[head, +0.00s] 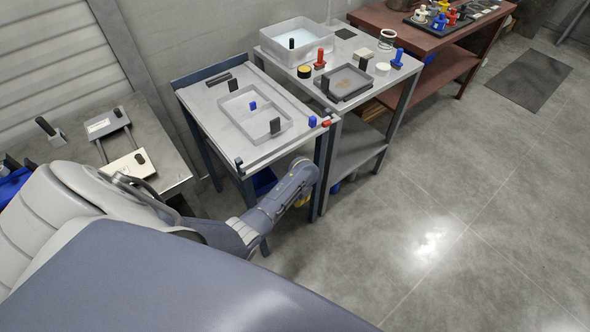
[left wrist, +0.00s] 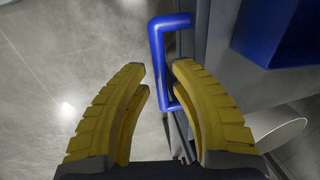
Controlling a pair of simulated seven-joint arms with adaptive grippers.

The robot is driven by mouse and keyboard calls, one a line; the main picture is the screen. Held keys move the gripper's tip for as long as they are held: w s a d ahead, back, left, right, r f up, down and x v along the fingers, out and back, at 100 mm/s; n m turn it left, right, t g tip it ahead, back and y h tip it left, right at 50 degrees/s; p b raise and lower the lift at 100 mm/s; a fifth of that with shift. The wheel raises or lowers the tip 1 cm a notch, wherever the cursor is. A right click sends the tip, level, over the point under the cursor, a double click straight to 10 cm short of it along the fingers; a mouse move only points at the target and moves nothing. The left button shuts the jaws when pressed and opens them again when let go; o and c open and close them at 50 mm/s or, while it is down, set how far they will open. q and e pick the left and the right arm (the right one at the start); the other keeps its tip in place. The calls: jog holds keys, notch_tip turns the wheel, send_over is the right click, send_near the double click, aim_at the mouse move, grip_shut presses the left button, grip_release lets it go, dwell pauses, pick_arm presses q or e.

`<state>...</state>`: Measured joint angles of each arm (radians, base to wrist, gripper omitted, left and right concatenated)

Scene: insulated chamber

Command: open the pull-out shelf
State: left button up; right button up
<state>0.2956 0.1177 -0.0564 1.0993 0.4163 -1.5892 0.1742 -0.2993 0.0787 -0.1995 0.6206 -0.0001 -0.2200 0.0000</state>
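A bent blue bar handle (left wrist: 156,60) shows in the left wrist view, joined to a grey vertical edge on its right. My left gripper (left wrist: 158,78) is open, with its yellow fingers on either side of the handle's lower part. The right finger is close to the bar; I cannot tell whether they touch. In the head view my left arm reaches to the front of the blue-framed table (head: 186,82), and a bit of yellow finger shows by its front leg. The pull-out shelf and its handle are hidden or unclear there. My right gripper is not in view.
On the table lie a shallow tray (head: 285,128) and small blocks. A grey table (head: 345,150) with a bin (head: 290,58) stands to the right, then a red-brown bench (head: 440,75). A blue object (left wrist: 285,30) lies beyond the handle. The floor (head: 440,240) in front is clear.

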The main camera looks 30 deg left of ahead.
pick_arm(q)
jog(key=shift+a+f, duration=0.15)
jog(key=shift+f, duration=0.5)
grip_shut()
dwell(0.4)
